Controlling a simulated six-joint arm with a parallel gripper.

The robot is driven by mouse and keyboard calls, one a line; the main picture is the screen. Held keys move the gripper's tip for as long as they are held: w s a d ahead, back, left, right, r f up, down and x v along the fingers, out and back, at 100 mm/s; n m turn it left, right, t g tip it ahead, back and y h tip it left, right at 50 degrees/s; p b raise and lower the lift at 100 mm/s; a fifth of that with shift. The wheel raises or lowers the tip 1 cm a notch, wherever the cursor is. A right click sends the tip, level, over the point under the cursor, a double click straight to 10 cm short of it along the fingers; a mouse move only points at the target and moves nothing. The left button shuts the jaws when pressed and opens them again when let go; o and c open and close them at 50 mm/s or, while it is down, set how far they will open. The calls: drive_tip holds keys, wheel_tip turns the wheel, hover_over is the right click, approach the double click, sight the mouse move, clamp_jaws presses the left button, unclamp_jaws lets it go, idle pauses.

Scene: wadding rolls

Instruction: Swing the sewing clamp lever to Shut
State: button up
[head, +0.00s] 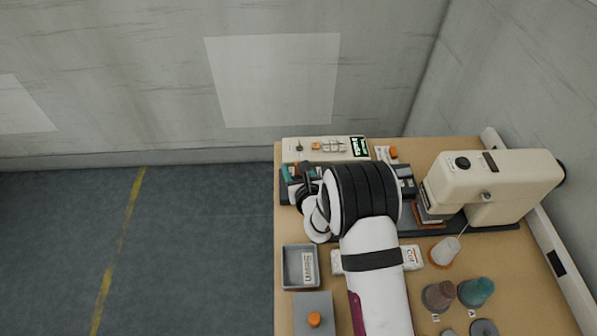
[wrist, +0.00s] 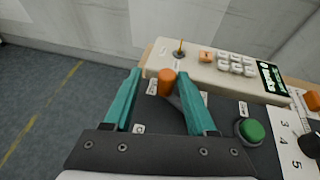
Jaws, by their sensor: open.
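The lever's orange knob (wrist: 167,80) stands up from a dark panel in the wrist view, with a short dark arm running down and right from it. My gripper (wrist: 158,74) is open, its two teal fingers on either side of the knob. The knob looks nearer the right finger; I cannot tell whether they touch. Small white labels lie on the panel around the lever, too small to read. In the head view my wrist hides most of the clamp, and only a teal bit of my gripper (head: 287,172) shows at its left.
A cream control box (head: 325,149) with keys and a lit display stands behind the panel. A green button (wrist: 250,131) and a numbered dial (wrist: 309,145) lie to the right. The sewing machine (head: 495,180) stands at right. A grey "Sewn" tray (head: 287,281) and thread cones (head: 476,291) are nearer.

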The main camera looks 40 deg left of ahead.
drive_tip(key=v, duration=1.5)
drive_tip(key=shift+s+d+r, duration=0.15)
drive_tip(key=shift+d+r, duration=0.05)
drive_tip(key=shift+d, duration=0.1)
drive_tip(key=s+d+r+n+g+y, duration=0.1)
drive_tip(key=s+r+n+g+y, duration=0.1)
drive_tip(key=s+r+n+g, duration=0.45)
drive_tip(key=s+d+r+n+g+y, duration=0.25)
drive_tip(key=r+n, duration=0.25)
drive_tip(key=r, duration=0.5)
drive_tip(key=s+d+f+n+h, duration=0.1)
drive_tip(key=d+h, duration=0.3)
drive_tip(key=d, duration=0.5)
drive_tip(key=s+d+f+n+h, duration=0.2)
drive_tip(key=s+d+n+h, duration=0.1)
drive_tip(key=d, duration=0.6)
drive_tip(key=s+d+f+n+t+h, duration=0.1)
drive_tip(key=d+n+h, duration=0.2)
drive_tip(key=d+h, duration=0.4)
drive_tip(key=d, duration=0.2)
drive_tip(key=shift+s+d+f+n, duration=0.35)
drive_tip(key=shift+s+d, duration=0.05)
